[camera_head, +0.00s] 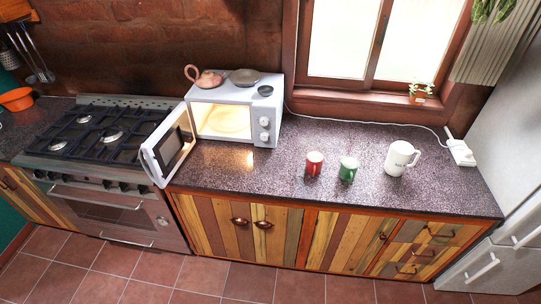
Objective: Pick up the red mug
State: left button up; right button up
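The red mug (314,163) stands upright on the dark speckled countertop (270,180), right of the microwave. A green mug (348,169) stands just to its right, close by but apart from it. Neither of my grippers shows in the head view, so their places relative to the mug cannot be seen.
The white microwave (273,102) has its door (168,147) swung open over the counter, with a teapot (207,78) and dishes on top. A white pitcher (400,158) stands right of the mugs. A stove (100,135) is at left. Counter in front of the mugs is clear.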

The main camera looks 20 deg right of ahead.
aim_at(314, 166)
jog(key=u, duration=0.1)
jog(key=i, duration=1.35)
jog(key=z, duration=0.75)
